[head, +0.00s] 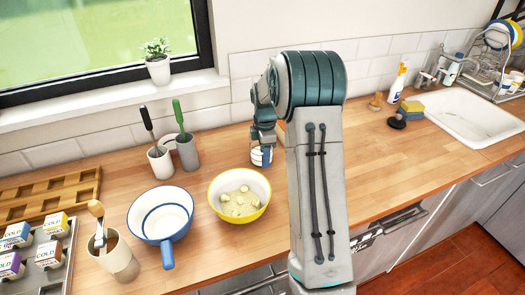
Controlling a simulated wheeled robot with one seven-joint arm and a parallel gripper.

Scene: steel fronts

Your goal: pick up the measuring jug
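A small white vessel with blue on it (261,157) stands on the wooden counter below my gripper. It may be the measuring jug, but it is small and partly covered, so I cannot tell for sure. My gripper (263,145) points down at this vessel, with its fingers overlapping the vessel's upper part in the head view. I cannot tell whether the fingers touch it or how far apart they are. My arm hides the counter just to the right.
A yellow bowl with pale pieces (240,212), a blue-rimmed white pan (160,225) and a beige pot with a wooden utensil (118,260) stand in front. Two utensil holders (187,152) stand to the left.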

